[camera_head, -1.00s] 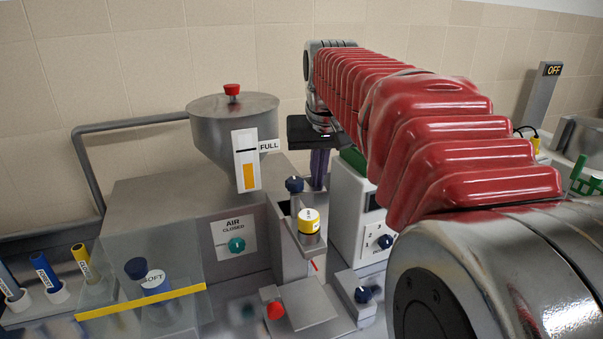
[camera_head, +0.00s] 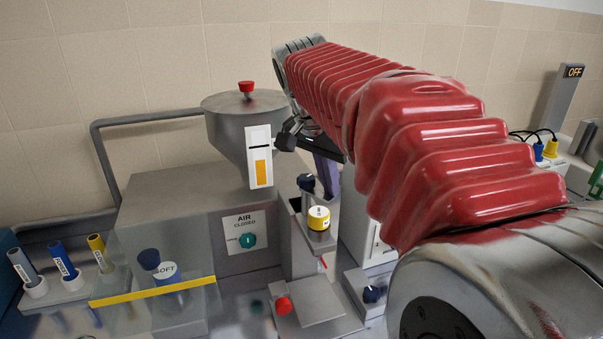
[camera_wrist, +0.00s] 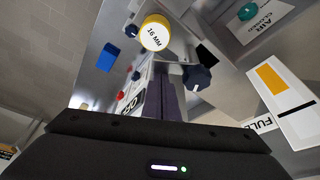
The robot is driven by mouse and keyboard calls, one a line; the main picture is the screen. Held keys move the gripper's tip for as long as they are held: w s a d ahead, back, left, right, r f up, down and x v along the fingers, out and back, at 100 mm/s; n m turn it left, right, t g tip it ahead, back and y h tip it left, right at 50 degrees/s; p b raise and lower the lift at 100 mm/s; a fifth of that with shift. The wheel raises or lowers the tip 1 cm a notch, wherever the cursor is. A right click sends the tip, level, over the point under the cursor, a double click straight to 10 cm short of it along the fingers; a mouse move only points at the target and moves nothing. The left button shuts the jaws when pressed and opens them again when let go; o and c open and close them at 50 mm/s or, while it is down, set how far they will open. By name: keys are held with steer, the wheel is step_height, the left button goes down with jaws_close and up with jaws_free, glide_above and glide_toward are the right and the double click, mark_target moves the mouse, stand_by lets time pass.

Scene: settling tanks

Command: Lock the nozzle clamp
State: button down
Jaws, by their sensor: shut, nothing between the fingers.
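The yellow-capped nozzle (camera_head: 319,218), marked 16 MM in the wrist view (camera_wrist: 155,33), stands upright in a grey bracket on the machine's front. A dark blue knob on a grey post (camera_head: 306,182) is just behind and left of it; this looks like the clamp's handle, and in the wrist view a dark knob (camera_wrist: 197,77) shows close to the fingers. My gripper (camera_head: 327,180) has purple fingers, shut and empty, above and behind the nozzle and apart from it. In the wrist view my gripper (camera_wrist: 168,80) points toward the nozzle area. My arm hides part of the machine.
A steel hopper (camera_head: 236,110) with a yellow level gauge (camera_head: 259,157) stands close left of my wrist. An AIR CLOSED panel (camera_head: 245,233), a red button (camera_head: 284,306) and a clear guard with a yellow edge (camera_head: 152,290) are in front. Capped tubes (camera_head: 63,262) stand at left.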

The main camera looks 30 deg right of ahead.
steer(key=m, duration=0.1)
steer(key=a+m+g, duration=0.1)
steer(key=m, duration=0.1)
steer(key=shift+s+a, duration=0.2)
steer(key=shift+s, duration=0.2)
steer(key=shift+s+a, duration=0.15)
steer(key=shift+a, duration=0.4)
steer(key=shift+s+d, duration=0.1)
steer(key=shift+d, duration=0.5)
steer(key=d, duration=0.3)
step_height(320, 180, up, 9)
glide_above(325, 199)
steer(key=shift+r, duration=0.15)
stand_by(0.3)
